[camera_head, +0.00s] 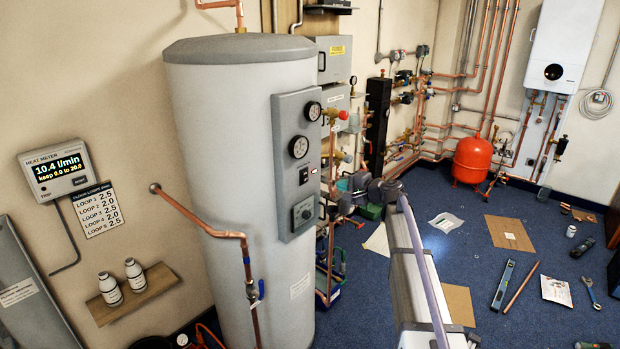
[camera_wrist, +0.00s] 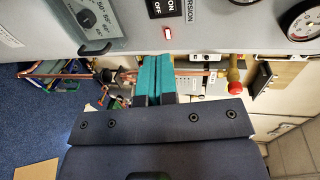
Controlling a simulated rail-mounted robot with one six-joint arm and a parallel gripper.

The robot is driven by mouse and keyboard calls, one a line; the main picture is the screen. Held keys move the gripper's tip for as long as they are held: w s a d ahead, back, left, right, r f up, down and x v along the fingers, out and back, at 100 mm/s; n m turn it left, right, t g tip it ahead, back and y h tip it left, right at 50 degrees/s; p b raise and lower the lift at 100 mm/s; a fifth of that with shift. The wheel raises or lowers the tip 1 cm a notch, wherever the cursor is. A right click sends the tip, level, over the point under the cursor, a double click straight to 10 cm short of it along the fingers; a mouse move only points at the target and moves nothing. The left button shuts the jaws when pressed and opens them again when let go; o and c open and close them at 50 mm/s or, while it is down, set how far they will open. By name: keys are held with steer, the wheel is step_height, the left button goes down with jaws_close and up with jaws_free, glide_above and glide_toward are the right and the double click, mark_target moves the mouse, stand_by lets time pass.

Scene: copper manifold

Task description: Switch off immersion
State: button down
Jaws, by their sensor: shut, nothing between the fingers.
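The grey control panel (camera_head: 286,128) is on the front of the tall hot water cylinder (camera_head: 215,130). Its small dark switch area (camera_head: 303,175) sits between the round gauges and the lower dial. In the wrist view, the panel crosses the top, with a black ON/OFF plate (camera_wrist: 162,8), an IMMERSION label (camera_wrist: 191,10) and a small red lit element (camera_wrist: 168,32). The switch itself cannot be made out clearly. My gripper (camera_wrist: 153,72) is shut and empty, its teal fingers together just below the red element in the picture. Contact with the panel cannot be told.
A dial (camera_wrist: 90,20) with a dark lever lies left of the fingers. A gauge (camera_wrist: 303,20) and red-knobbed valve (camera_wrist: 236,88) lie right. A copper pipe (camera_head: 250,250) with a blue valve runs before the cylinder. Tools and papers are scattered on the blue carpet (camera_head: 450,205).

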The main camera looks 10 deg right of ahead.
mark_target(305, 179)
steer(key=shift+s+r, duration=0.1)
steer(key=shift+s, duration=0.1)
steer(key=shift+w+a, duration=0.1)
steer(key=shift+w, duration=0.05)
steer(key=b+x, duration=0.2)
steer(key=x, duration=1.1)
steer(key=shift+w+a+f+b, duration=0.2)
steer(key=shift+w+a+b, duration=0.05)
steer(key=shift+w+b, duration=0.1)
steer(key=shift+s, duration=0.1)
